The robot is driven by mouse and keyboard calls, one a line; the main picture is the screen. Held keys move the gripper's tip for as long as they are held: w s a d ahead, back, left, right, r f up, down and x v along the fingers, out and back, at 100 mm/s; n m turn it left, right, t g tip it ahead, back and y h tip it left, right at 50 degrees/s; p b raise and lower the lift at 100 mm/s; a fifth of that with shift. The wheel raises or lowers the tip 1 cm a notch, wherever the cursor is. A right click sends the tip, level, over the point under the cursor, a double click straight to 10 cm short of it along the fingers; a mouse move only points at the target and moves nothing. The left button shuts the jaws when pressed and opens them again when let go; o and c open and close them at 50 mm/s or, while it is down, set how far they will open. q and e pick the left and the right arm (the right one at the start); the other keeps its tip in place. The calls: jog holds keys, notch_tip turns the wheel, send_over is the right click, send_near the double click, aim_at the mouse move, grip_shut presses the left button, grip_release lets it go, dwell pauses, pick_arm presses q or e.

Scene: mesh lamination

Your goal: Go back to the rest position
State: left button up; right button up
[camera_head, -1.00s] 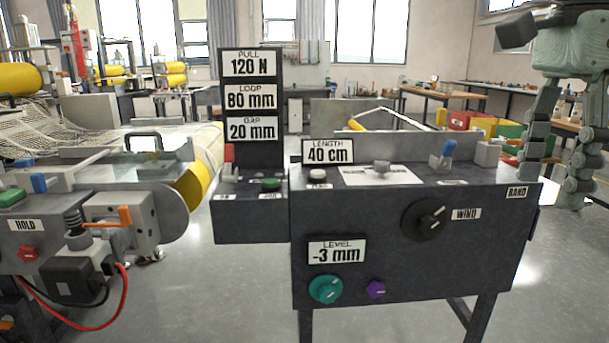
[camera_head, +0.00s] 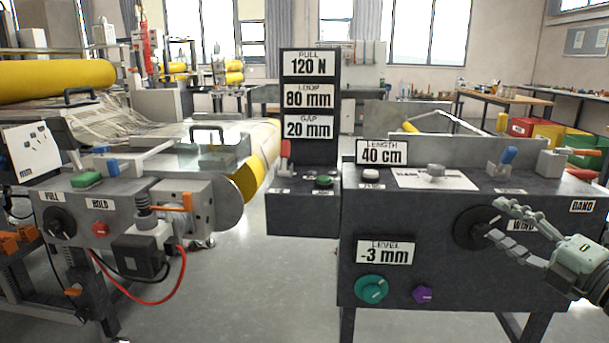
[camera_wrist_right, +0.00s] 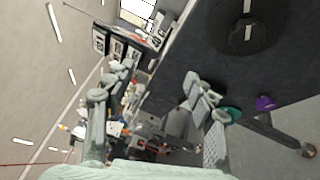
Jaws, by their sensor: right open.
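My right gripper (camera_head: 488,218) comes in from the right edge in the head view, in front of the black WIND knob (camera_head: 468,229) on the dark control panel (camera_head: 455,260). Its two jointed fingers are spread with nothing between them, and they overlap the knob in the picture. In the right wrist view the open fingers (camera_wrist_right: 158,72) have a gap between them, and the WIND knob (camera_wrist_right: 245,32) lies to the right, outside the gap and apart from the fingers. My left gripper is in neither view.
The panel carries a teal knob (camera_head: 371,289), a purple knob (camera_head: 422,295) and a blue-topped lever (camera_head: 507,158). A machine with a yellow roller (camera_head: 58,80) and a red cable (camera_head: 160,300) stands left. Open floor (camera_head: 265,290) lies between them.

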jog(key=s+d+f+m+g+h, duration=0.1)
jog(key=s+f+m+g+h, duration=0.2)
jog(key=f+m, duration=0.5)
jog(key=s+d+f+m+g+h, duration=0.15)
jog(key=s+f+m+h, duration=0.25)
jog(key=f, duration=0.8)
jog(key=s+d+f+m+g+h, duration=0.2)
jog(key=s+f+m+h, duration=0.15)
jog(key=f+m, duration=0.45)
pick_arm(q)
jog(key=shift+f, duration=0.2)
pick_arm(e)
jog(key=s+a+f+m+g+y, duration=0.2)
jog(key=s+a+f+g, duration=0.6)
jog(key=s+a+f, duration=0.6)
jog(key=s+f+m, duration=0.1)
jog(key=s+f, duration=0.2)
jog(key=shift+s+a+f, duration=0.15)
jog(key=shift+a, duration=0.1)
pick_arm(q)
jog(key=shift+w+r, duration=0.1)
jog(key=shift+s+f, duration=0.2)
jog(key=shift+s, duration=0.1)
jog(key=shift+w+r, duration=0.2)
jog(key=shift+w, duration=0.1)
